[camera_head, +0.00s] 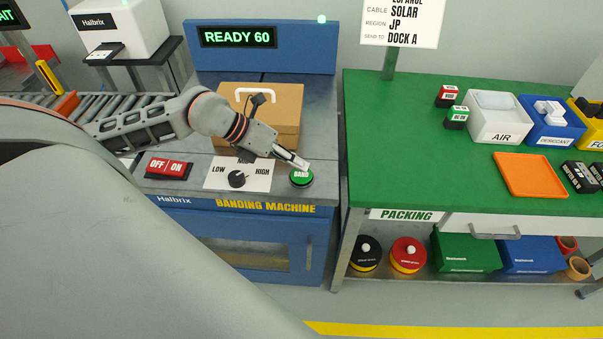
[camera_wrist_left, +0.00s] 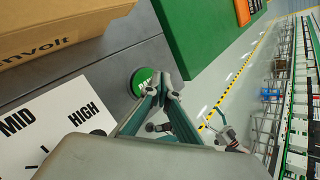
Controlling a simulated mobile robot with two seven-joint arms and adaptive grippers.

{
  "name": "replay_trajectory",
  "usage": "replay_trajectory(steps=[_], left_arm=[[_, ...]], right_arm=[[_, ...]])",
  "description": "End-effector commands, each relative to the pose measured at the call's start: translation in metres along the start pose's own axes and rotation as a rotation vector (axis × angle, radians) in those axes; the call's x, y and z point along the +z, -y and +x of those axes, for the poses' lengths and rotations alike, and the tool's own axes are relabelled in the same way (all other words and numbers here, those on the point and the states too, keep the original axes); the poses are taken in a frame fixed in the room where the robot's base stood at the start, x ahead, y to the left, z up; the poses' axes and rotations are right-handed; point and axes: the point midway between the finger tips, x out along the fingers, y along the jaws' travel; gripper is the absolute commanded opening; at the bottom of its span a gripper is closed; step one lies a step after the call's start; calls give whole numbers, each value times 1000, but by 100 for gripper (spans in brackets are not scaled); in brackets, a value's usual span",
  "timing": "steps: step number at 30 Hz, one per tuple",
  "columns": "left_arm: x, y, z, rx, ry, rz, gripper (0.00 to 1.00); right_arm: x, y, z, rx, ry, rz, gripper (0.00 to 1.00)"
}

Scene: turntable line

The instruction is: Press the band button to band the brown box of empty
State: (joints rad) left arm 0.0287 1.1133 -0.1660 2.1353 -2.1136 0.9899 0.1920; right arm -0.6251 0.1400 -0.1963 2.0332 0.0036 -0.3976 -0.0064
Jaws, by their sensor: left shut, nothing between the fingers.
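The green band button (camera_head: 301,176) sits at the front right of the banding machine's top (camera_head: 330,165). My left gripper (camera_head: 304,165) is shut and empty, with its tips right over the button's far edge. In the left wrist view the shut fingertips (camera_wrist_left: 174,95) overlap the right side of the green button (camera_wrist_left: 142,80). I cannot tell whether they touch it. The brown box (camera_head: 275,105) with a white handle lies on the machine behind my left arm. It also shows in the left wrist view (camera_wrist_left: 60,25). My right gripper is not in view.
A display (camera_head: 238,36) reads READY 60. A red OFF/ON switch (camera_head: 168,168) and a LOW-MID-HIGH dial (camera_head: 237,179) lie left of the button. A green packing table (camera_head: 420,150) with bins stands to the right, and a roller conveyor (camera_head: 90,108) to the left.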

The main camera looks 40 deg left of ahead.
Motion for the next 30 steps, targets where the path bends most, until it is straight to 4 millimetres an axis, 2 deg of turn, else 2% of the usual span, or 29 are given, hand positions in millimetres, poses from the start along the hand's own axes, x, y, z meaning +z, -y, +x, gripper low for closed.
replay_trajectory(steps=[30], left_arm=[[-4,-4,5,0,-1,0,0]], right_arm=[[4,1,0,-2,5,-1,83]])
